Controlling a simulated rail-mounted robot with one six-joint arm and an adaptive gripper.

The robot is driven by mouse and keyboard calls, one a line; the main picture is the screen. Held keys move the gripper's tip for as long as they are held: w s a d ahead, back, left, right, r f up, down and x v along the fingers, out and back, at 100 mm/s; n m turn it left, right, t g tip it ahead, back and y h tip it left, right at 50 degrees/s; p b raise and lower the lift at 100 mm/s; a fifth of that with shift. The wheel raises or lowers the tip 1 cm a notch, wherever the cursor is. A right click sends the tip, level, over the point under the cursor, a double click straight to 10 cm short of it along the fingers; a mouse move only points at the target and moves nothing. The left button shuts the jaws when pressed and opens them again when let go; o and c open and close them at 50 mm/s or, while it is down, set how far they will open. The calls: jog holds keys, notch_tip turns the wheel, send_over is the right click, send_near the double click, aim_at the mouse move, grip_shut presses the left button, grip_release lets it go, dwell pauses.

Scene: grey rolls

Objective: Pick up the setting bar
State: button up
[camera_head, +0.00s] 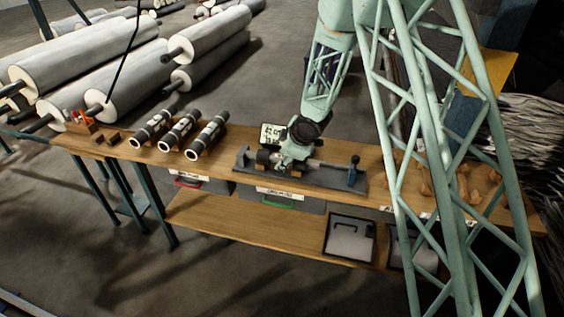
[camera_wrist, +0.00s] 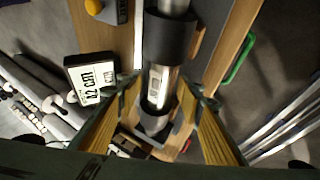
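A silvery cylindrical bar with black collars, which I take for the setting bar (camera_wrist: 160,82), lies along a dark bench fixture (camera_head: 245,160). Its right part shows in the head view (camera_head: 318,164), while my gripper covers its middle. My gripper (camera_head: 290,165) is low over the bar. In the wrist view my gripper's (camera_wrist: 165,92) two fingers stand one on each side of the bar, with gaps showing, so it looks open. Contact at the hidden finger parts cannot be told.
A display (camera_head: 272,134) stands behind the fixture; it reads about 12 cm in the wrist view (camera_wrist: 91,77). Several dark-ended cylinders, such as this one (camera_head: 178,131), lie left on the wooden table (camera_head: 110,148). Brown pieces (camera_head: 430,185) lie right.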

dwell(0.6)
jog(key=shift+w, duration=0.1)
grip_shut()
jog(key=shift+r, duration=0.15)
jog(key=shift+r+p, duration=1.05)
jog(key=shift+r, duration=0.7)
jog(key=shift+s+d+f, duration=0.1)
jog(key=shift+s+f, duration=0.1)
jog(key=shift+s, duration=0.15)
jog(key=s+d+b, duration=0.1)
jog(key=s+d, duration=0.2)
jog(key=s, duration=0.4)
jog(key=s+d+r+b, duration=0.1)
jog(key=s+d+b, duration=0.1)
jog(key=s, duration=0.5)
jog(key=shift+d+r, duration=0.25)
jog(key=shift+d, duration=0.15)
jog(key=shift+s, duration=0.1)
jog(key=shift+a, duration=0.15)
